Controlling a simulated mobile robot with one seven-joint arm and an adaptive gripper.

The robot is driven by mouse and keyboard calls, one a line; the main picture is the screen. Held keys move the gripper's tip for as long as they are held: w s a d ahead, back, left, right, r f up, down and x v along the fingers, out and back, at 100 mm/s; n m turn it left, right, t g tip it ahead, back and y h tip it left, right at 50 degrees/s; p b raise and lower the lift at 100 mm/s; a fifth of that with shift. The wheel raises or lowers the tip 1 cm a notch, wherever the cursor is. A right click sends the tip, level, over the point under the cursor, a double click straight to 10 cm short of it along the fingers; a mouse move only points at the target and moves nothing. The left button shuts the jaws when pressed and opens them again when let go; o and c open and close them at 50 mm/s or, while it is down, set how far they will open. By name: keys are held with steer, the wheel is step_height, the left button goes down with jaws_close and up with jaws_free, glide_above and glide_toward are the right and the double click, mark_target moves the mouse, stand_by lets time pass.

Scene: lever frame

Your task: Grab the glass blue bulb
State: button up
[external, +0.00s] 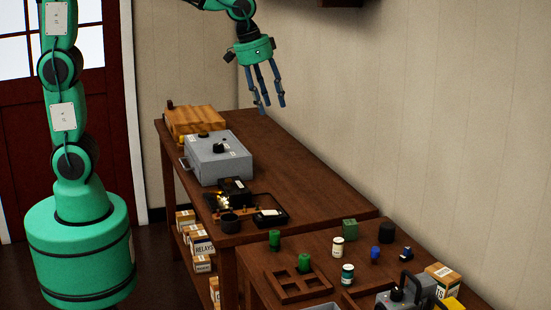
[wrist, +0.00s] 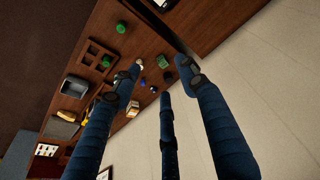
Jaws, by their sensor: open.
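A small blue object (external: 375,253) that looks like the blue bulb stands on the near table, between a white jar and a small dark item. It is too small to tell whether it is glass. In the wrist view, small blue spots show beyond my fingers, and I cannot tell which is the bulb. My gripper (external: 268,104) is open and empty, its three dark blue fingers pointing down. It hangs high above the far table, well away from the blue object. The spread fingers also fill much of the wrist view (wrist: 160,76).
Near the blue object are a white jar (external: 338,247), a teal jar (external: 347,274), a green block (external: 350,230), a black cylinder (external: 387,232) and green cylinders (external: 275,240). A wooden rack (external: 290,290) stands left. A grey box (external: 217,160) sits on the far table. The wall borders the right.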

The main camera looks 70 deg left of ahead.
steer(key=w+d+f+p, duration=0.3)
steer(key=w+d, duration=0.4)
steer(key=w, duration=0.2)
steer(key=m+g+p, duration=0.1)
steer(key=g+p, duration=0.2)
steer(key=p, duration=0.4)
glide_above(377, 247)
step_height(377, 247, down, 23)
steer(key=shift+y, duration=0.3)
step_height(377, 247, down, 8)
steer(key=shift+f, duration=0.25)
steer(key=shift+s+f, duration=0.1)
steer(key=shift+f, duration=0.05)
